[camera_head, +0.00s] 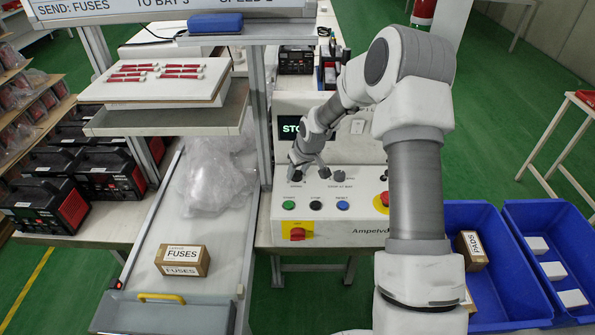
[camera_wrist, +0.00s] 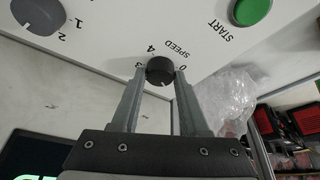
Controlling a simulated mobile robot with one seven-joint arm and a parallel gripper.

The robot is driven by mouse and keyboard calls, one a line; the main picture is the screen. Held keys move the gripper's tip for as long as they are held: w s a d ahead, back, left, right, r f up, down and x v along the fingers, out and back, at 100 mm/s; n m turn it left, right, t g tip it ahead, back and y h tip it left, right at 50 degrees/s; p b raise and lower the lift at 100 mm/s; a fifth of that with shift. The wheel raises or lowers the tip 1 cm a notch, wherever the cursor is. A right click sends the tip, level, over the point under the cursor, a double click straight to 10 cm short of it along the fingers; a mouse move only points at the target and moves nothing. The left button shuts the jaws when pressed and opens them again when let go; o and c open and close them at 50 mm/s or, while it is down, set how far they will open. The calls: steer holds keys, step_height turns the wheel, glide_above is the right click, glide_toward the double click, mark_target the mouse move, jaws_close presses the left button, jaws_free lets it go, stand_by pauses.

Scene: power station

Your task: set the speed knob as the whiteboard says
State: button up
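The speed knob (camera_wrist: 160,71) is small, round and black on the white panel, with SPEED and the digits 0, 3 and 4 visible around it in the wrist view. My gripper (camera_wrist: 161,74) has one finger on each side of it, closed to about the knob's width, seemingly touching. In the head view my gripper (camera_head: 297,168) is at the panel's upper left and largely hides this knob. The whiteboard (camera_head: 180,12) is cut off by the top edge; it shows SEND: FUSES, TO BAY 3 and SPEED with a digit that looks like 2.
A second, grey knob (camera_head: 338,173) is to the right; it also shows in the wrist view (camera_wrist: 38,13). A green START button (camera_head: 289,205), black and blue buttons and red emergency stops are on the panel. The screen (camera_head: 291,126) reads STO, partly covered by my arm.

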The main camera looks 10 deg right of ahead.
jaws_close()
steer(key=shift+f+m+b, duration=0.1)
steer(key=shift+m+b, duration=0.2)
steer(key=shift+b, duration=0.25)
steer(key=shift+a+f+m+h+b, duration=0.15)
steer(key=shift+m+h+b, duration=0.25)
steer(key=shift+b, duration=0.45)
steer(key=m+h+b, duration=0.1)
steer(key=m+b, duration=0.2)
steer(key=shift+a+m+b, duration=0.15)
steer(key=shift+m+b, duration=0.15)
steer(key=m+h+b, duration=0.1)
steer(key=m, duration=0.2)
steer(key=shift+r, duration=0.2)
steer(key=shift+m+g+h+b, duration=0.35)
steer(key=shift+m+h, duration=0.45)
steer(key=shift+m, duration=1)
